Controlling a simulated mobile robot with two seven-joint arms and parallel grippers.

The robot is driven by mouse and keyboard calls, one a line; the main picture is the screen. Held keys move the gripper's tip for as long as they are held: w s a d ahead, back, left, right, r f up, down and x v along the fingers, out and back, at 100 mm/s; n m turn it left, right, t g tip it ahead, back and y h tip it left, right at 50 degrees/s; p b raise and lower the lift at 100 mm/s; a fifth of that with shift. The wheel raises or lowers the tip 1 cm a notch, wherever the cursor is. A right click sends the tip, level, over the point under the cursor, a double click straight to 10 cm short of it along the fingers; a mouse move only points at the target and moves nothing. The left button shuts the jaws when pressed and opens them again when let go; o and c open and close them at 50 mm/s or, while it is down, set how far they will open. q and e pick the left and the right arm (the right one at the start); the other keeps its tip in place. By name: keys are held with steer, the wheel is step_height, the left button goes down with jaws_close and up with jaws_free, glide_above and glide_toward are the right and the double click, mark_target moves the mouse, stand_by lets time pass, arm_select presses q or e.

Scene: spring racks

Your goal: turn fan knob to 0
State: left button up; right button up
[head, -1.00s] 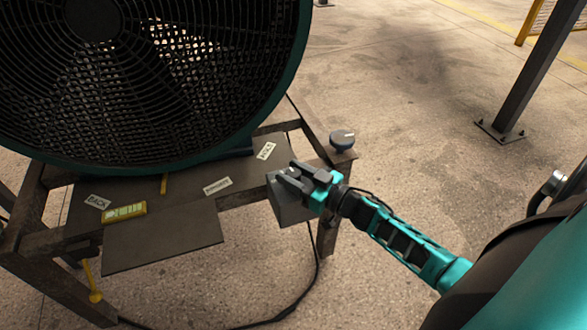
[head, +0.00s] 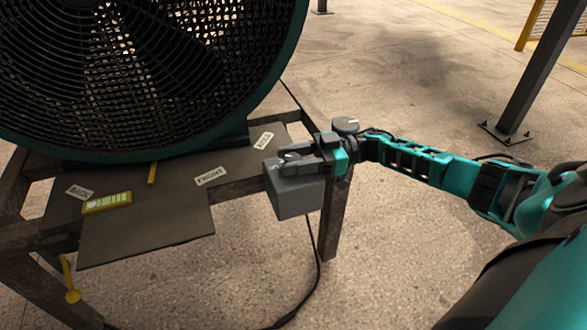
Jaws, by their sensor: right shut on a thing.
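The large fan (head: 130,70) with a dark grille and teal rim stands on a metal table. A grey control box (head: 297,197) sits at the table's front right edge. My right gripper (head: 287,160) is at the top of this box, its arm coming in from the right. Its jaws are shut on what seems to be the fan knob on the box; the fingers mostly hide it. I cannot read the knob's setting or any numbers. My left gripper is not in view.
A round grey disc-topped piece (head: 345,124) stands at the table's right corner, just behind my right gripper. Several paper labels and a yellow level-like item (head: 107,202) lie on the tabletop (head: 150,230). A black cable hangs below the box.

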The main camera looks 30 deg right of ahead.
steer(key=shift+w+n+g+b, duration=0.1)
steer(key=shift+n+g+b, duration=0.25)
steer(key=shift+g, duration=0.25)
steer(key=shift+n+g, duration=0.25)
steer(key=shift+g, duration=0.05)
steer(key=shift+y, duration=0.3)
steer(key=shift+a, duration=0.1)
steer(key=o, duration=0.9)
steer(key=shift+o, duration=0.2)
